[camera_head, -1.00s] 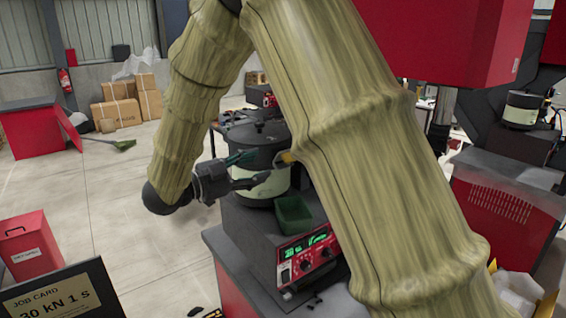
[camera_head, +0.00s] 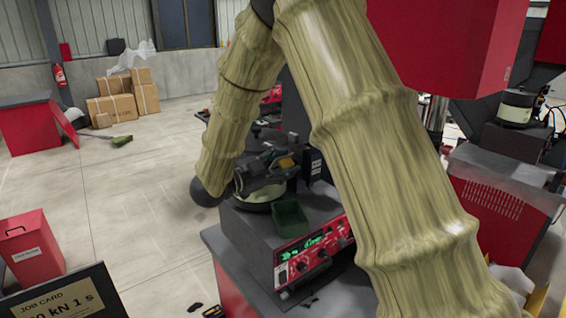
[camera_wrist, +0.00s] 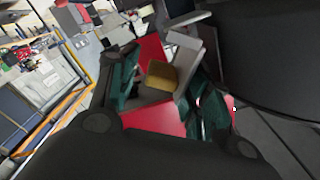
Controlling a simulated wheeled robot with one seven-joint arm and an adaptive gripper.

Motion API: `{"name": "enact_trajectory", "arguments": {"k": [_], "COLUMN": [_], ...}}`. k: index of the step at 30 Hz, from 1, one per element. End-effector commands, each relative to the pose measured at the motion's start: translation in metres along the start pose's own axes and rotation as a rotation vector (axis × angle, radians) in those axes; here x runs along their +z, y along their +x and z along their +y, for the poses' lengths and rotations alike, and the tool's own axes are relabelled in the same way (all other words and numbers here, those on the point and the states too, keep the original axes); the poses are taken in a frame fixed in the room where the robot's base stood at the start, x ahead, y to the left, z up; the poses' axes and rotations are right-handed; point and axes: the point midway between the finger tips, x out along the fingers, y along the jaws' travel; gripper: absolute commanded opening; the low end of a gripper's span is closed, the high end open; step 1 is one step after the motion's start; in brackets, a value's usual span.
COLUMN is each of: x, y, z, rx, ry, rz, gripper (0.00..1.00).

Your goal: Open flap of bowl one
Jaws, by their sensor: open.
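The bowl feeder (camera_head: 262,206) sits on a dark grey base, mostly hidden behind my gripper and arm. A small yellow-brown flap (camera_head: 286,162) shows at its right side, by my fingertips. My gripper (camera_head: 277,158) is open, in front of the bowl's upper part, with its fingers pointing right. In the wrist view the yellow-brown flap (camera_wrist: 161,75) and a grey bracket (camera_wrist: 185,50) lie between the teal fingers of my gripper (camera_wrist: 166,98). I cannot tell whether a finger touches the flap.
A green tray (camera_head: 290,218) stands in front of the bowl. A red control box with a green display (camera_head: 314,250) is below it. A second bowl feeder (camera_head: 515,108) is at the far right.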

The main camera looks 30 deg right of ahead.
Motion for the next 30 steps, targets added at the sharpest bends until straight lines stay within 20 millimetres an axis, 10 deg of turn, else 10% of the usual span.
{"name": "enact_trajectory", "arguments": {"k": [5,12,30], "x": [0.0,0.0,0.005], "y": [0.0,0.0,0.0], "z": [0.0,0.0,0.011], "rx": [0.0,0.0,0.001], "ry": [0.0,0.0,0.121], "rz": [0.0,0.0,0.0], "gripper": [0.48,0.07,0.07]}}
